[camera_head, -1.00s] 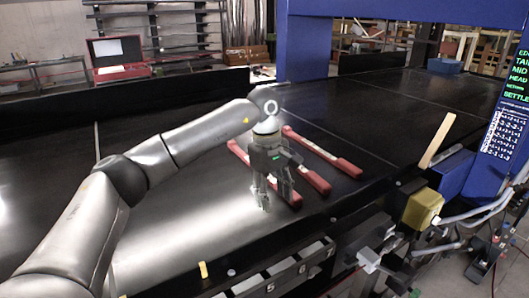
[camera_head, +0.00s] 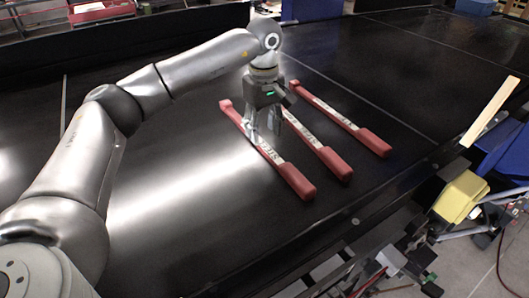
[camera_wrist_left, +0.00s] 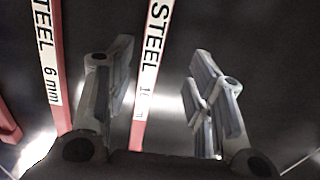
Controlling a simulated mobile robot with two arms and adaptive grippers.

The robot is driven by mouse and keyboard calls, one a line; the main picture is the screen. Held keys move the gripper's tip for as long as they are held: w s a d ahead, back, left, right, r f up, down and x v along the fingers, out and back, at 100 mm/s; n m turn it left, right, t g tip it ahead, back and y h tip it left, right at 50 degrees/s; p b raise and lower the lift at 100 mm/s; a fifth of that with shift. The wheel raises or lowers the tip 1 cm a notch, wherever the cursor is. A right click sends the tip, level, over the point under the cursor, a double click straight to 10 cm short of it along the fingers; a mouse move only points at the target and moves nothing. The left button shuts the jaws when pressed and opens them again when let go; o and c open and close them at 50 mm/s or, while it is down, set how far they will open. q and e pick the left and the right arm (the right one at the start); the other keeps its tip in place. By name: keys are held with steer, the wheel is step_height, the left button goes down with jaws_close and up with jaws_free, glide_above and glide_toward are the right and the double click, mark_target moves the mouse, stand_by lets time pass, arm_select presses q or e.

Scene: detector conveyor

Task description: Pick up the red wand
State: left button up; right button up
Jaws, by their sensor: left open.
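Three red wands with white labels lie side by side on the black conveyor: the left wand (camera_head: 275,157), the middle wand (camera_head: 318,146) and the right wand (camera_head: 341,119). My left gripper (camera_head: 262,130) points down over the left wand and hides part of it. A "STEEL 6 mm" wand (camera_wrist_left: 48,65) lies outside the left finger. A third red piece (camera_wrist_left: 8,125) shows at the left edge.
The black conveyor surface (camera_head: 160,65) is clear around the wands. A yellow block (camera_head: 460,197) and a pale wooden strip (camera_head: 490,112) are at the right, beyond the conveyor's edge. A red case (camera_head: 100,10) is at the back left.

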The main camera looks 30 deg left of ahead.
mark_target(266, 147)
arm_select(q)
steer(key=f, duration=0.1)
steer(key=w+f+b, duration=0.1)
steer(key=shift+f, duration=0.35)
step_height(266, 147, down, 2)
steer(key=shift+f+b, duration=0.15)
steer(key=shift+b, duration=0.7)
steer(key=shift+f, duration=0.5)
steer(key=shift+r, duration=0.1)
steer(key=c, duration=0.7)
jaws_close()
arm_select(e)
steer(key=w+f, duration=0.3)
steer(key=shift+a+f, duration=0.2)
steer(key=shift+a, duration=0.1)
